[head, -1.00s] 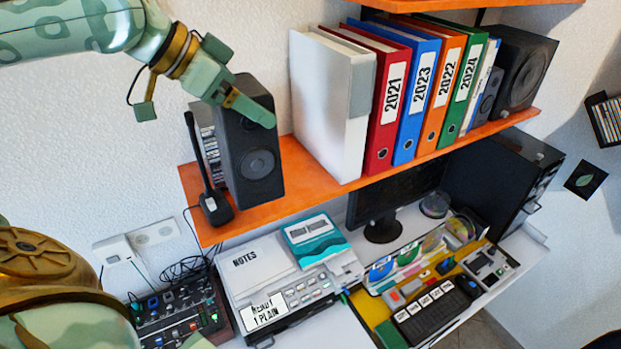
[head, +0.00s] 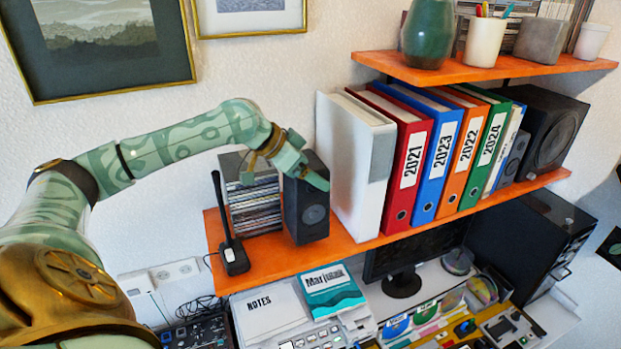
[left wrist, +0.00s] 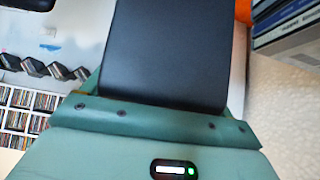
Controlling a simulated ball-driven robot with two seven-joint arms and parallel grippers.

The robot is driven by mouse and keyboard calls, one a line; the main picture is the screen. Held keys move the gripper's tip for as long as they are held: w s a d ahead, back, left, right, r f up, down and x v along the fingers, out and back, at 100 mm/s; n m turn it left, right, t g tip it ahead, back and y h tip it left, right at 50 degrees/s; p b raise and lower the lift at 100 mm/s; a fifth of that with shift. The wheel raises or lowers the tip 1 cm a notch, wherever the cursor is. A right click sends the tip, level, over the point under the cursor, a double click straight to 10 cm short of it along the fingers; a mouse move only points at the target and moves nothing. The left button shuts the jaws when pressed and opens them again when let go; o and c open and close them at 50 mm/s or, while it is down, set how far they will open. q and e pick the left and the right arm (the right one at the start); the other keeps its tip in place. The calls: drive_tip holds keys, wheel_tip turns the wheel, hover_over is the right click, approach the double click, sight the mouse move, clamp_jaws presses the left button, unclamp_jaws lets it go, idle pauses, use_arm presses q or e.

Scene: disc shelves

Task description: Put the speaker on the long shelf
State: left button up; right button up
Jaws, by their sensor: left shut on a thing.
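The speaker (head: 305,207) is a black upright box with a round cone. In the head view it stands at the orange long shelf (head: 262,263), between the CD stack and the white binder. My left gripper (head: 312,178) is shut on the top of the speaker. The left wrist view shows the speaker (left wrist: 165,50) as a dark block against the green gripper. Whether the speaker's base touches the shelf is hard to tell. My right gripper is not in view.
An upper shelf (head: 450,72) holds pots.

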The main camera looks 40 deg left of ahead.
use_arm(q)
drive_tip(key=f, duration=0.2)
drive_tip(key=f+p, duration=0.1)
drive_tip(key=shift+w+a+f, duration=0.15)
drive_tip(key=shift+w+f, duration=0.15)
drive_tip(key=shift+f, duration=0.15)
drive_tip(key=o, duration=1.8)
drive_tip(key=shift+s+f, duration=0.1)
drive_tip(key=shift+o, duration=0.2)
